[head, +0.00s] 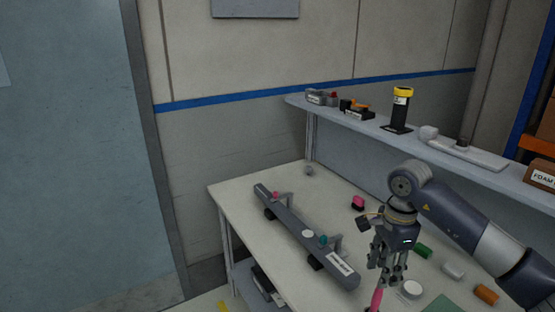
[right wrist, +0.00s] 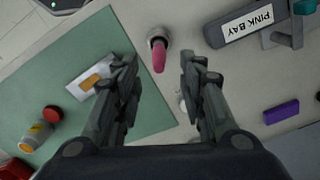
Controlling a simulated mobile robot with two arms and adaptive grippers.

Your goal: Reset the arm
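My right gripper (head: 387,275) hangs over the table at the right of the head view, pointing down. In the right wrist view its fingers (right wrist: 160,62) are apart with nothing between the pads. A pink rod-like piece (right wrist: 158,56) stands in a round grey holder beyond the fingertips; it also shows below the gripper in the head view (head: 376,300). The long dark grey dashboard beam (head: 297,227) lies across the table, with a pink piece (head: 276,196) and a teal piece (head: 323,240) on it. My left gripper is out of view.
On the table (head: 232,201) lie a green block (head: 423,251), a white block (head: 453,270), an orange block (head: 486,293) and a purple block (right wrist: 281,111). A green mat (right wrist: 60,115) carries small parts. A raised shelf (head: 365,124) with several items runs behind.

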